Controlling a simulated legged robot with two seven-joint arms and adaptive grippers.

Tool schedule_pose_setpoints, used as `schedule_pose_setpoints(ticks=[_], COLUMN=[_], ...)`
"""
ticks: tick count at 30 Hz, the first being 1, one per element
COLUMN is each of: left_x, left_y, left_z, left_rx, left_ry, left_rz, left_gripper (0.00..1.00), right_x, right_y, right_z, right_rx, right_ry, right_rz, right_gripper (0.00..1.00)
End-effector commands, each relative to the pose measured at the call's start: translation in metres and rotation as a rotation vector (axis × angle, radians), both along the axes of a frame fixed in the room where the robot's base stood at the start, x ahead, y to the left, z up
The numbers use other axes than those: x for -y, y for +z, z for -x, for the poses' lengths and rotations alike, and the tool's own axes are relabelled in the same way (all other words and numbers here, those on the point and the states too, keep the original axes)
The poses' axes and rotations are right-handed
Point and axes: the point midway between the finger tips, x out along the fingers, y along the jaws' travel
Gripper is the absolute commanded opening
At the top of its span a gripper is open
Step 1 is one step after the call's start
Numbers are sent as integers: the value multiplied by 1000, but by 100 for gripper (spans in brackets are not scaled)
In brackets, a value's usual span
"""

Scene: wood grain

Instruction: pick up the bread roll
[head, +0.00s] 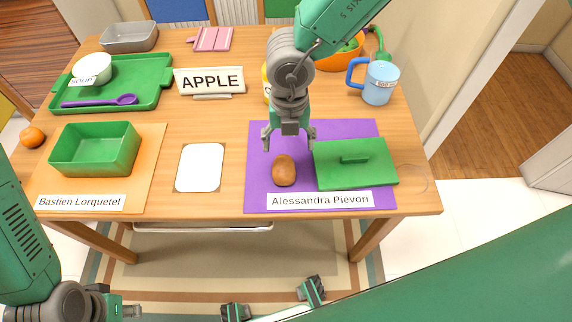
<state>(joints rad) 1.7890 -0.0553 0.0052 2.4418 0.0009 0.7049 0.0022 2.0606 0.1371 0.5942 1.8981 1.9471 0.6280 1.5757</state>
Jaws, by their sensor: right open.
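The brown bread roll (284,171) lies on the purple mat (260,200), just left of a green lidded box or board (375,175). My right gripper (290,146) comes down from the top of the head view. It is open and empty, with its fingers spread above and just behind the roll. The roll is fully visible and I see no contact. My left gripper (115,303) is at the bottom left, low in front of the table and partly cut off by the frame edge. Its jaw state is unclear.
A name card (320,200) lies in front of the roll. An APPLE sign (210,81), a green tray (115,75), a green bin (95,150), a blue mug (380,82) and an orange bowl (340,62) stand around. A white card (200,168) lies left of the mat.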

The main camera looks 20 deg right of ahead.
Motion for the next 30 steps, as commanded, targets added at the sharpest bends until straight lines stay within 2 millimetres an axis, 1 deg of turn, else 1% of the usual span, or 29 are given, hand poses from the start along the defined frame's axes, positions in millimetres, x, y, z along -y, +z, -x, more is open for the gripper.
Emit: schedule_pose_setpoints(ticks=[1,3,10,18,21,28,29,30], left_x=[0,0,0,0,0,0,0,0], left_y=[-2,-2,-3,-5,-5,-5,-5,-5], left_z=[0,0,-1,-1,-1,-1,-1,-1], left_rx=[0,1,1,1,2,2,2,2], left_ry=[0,0,1,1,1,0,0,0], left_rz=[0,0,-1,-1,0,0,0,0], left_gripper=[26,26,26,26,26,26,26,26], right_x=[-3,-4,-6,-2,-1,-5,-5,-5], right_y=[-11,-21,-35,-75,-82,-82,-82,-82], right_z=[0,0,1,3,3,3,3,2], right_rx=[-1,-2,2,-1,1,2,2,1], right_ry=[2,3,4,3,3,3,3,3], right_rz=[2,5,6,0,-2,1,1,2], right_gripper=[69,69,69,69,69,69,62,48])
